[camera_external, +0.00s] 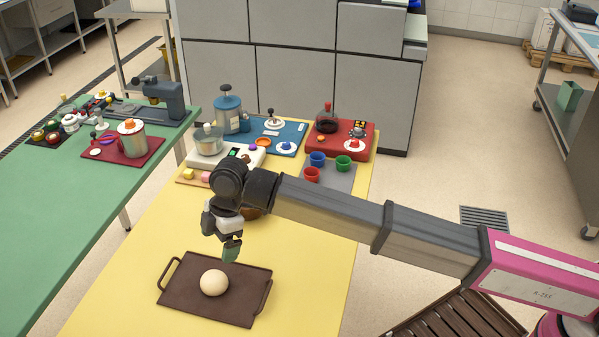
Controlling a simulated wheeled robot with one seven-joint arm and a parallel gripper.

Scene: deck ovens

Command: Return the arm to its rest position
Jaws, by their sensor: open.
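My gripper (230,249) hangs at the end of my arm, pointing down over the yellow table (125,285). It is open, and I see nothing held in it. It is just above and behind a dark brown tray (185,287) with two handles. A pale round dough ball (214,282) lies on the tray, apart from my gripper. My arm stretches in from the right edge, across the table. Part of the table behind the wrist is hidden, including most of a brown round thing (252,213).
Behind my arm stand a white scale-like device with a pot (207,140), a blue board (285,133), a red board (354,145) and several coloured cups (317,159). A green table (60,225) with more equipment is at left. Slatted dark wood (460,318) lies below my arm. The table's front left is clear.

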